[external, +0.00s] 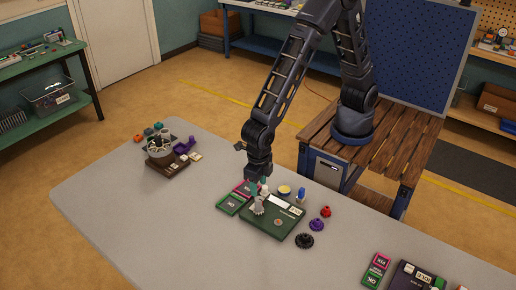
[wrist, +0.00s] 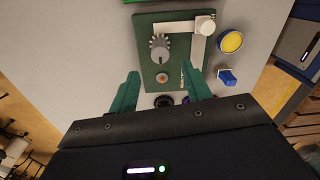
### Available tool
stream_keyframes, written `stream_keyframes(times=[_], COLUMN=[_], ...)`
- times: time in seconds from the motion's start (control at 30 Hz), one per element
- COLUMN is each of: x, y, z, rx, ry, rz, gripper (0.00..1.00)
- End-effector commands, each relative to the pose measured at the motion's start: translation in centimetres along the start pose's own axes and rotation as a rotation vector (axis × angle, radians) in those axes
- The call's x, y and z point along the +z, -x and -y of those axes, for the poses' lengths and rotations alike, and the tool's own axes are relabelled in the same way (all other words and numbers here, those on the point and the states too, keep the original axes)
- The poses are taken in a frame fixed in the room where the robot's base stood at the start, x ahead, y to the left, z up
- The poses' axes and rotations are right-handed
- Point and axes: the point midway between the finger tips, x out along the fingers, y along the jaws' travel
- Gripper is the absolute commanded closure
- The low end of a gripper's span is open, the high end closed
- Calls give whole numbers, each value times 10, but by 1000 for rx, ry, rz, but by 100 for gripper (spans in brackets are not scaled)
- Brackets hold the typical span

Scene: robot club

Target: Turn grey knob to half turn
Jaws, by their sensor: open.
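The grey knob (wrist: 160,48) stands on a dark green panel (wrist: 147,85) in the wrist view. In the external view the knob (external: 258,209) is at the left part of the panel (external: 285,228), close to my gripper. My gripper (wrist: 163,84) is open, its two green fingers apart and empty. In the wrist view the knob lies beyond the fingertips, roughly between their lines. In the external view my gripper (external: 258,187) points down above the panel's back left edge.
A white square slider (wrist: 205,26) and a small reddish button (wrist: 162,77) are on the same panel. A yellow round piece (wrist: 231,41) and a blue piece (wrist: 227,76) lie beside it. Red (external: 325,212), purple and black knobs stand right of the panel. The table's front is clear.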

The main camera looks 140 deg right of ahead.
Motion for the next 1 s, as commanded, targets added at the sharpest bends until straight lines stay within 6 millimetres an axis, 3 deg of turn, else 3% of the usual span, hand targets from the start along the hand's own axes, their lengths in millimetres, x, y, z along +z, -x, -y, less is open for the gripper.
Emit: stream_keyframes(times=[0.2,0.4,0.83,1.0], x=[0,0,0,0], y=[-37,-58,-65,-65], z=[0,0,0,0], rx=[-2,-1,1,1], ry=[-2,-1,-2,-2], rz=[0,0,0,0], gripper=[52,52,52,85])
